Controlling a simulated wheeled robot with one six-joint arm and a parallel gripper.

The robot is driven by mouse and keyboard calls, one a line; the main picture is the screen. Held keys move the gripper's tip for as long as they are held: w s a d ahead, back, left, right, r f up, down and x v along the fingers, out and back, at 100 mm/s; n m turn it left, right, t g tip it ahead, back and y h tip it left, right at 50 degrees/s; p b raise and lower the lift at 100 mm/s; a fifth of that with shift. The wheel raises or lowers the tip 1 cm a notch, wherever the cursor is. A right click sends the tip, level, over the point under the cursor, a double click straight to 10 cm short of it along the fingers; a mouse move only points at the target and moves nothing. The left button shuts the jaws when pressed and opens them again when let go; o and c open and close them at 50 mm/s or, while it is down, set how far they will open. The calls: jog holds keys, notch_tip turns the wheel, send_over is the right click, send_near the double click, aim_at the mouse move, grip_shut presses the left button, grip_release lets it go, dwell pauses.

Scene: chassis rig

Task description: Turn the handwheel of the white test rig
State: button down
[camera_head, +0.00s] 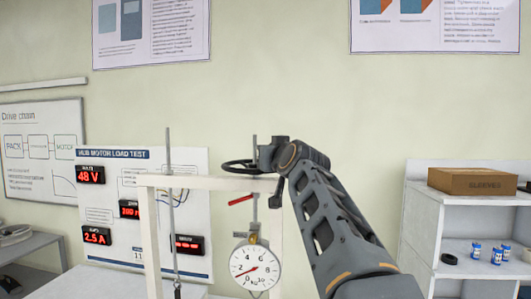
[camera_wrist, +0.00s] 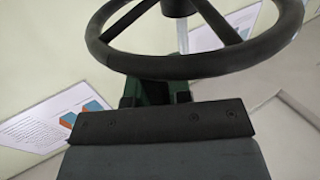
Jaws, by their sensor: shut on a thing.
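The black handwheel (camera_head: 232,164) lies flat above the top beam of the white test rig (camera_head: 205,182) in the head view. Its rim and spokes fill the top of the wrist view (camera_wrist: 230,58). My gripper (camera_head: 272,160) reaches in from the right, at the right side of the wheel. It is shut on the wheel's rim. In the wrist view my gripper (camera_wrist: 157,92) meets the near part of the rim, and the fingertips are mostly hidden behind the gripper body. My arm hides part of the rig's right side.
A round dial gauge (camera_head: 255,266) hangs under the beam, below a red piece (camera_head: 240,200). A panel with red number displays (camera_head: 112,215) stands behind at left. White shelves (camera_head: 430,215) at right hold a cardboard box (camera_head: 472,181) and several small blue-and-white cans.

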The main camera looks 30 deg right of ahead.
dwell(0.3)
jog(key=c, duration=1.1)
grip_release()
jog(key=shift+o, duration=0.2)
jog(key=shift+s, duration=0.1)
jog(key=shift+s+a+f+b, duration=0.1)
jog(key=shift+s+b, duration=0.25)
jog(key=s+a+b, duration=0.2)
jog(key=s+b, duration=0.3)
jog(key=s, duration=0.7)
jog(key=shift+s+a, duration=0.15)
jog(key=shift+s, duration=0.25)
